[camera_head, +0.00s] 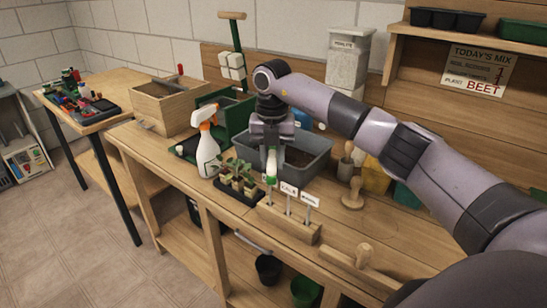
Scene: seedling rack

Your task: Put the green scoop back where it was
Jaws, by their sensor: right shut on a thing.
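My right gripper (271,148) points down over the front of the grey tub (318,158). It is shut on a small, upright, pale thing with a green lower end, which seems to be the green scoop (270,180). The scoop is small in the picture, so its full shape is hard to make out. Its lower end is just above or in front of the label block, and I cannot tell if it touches. My left gripper is not in view.
A wooden block (290,222) holds white labels, one reading KALE. A seedling tray (238,187) and spray bottle (207,150) stand left of it. A wooden dibber (353,193) stands to the right. A wooden crate (170,105) is at the back left.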

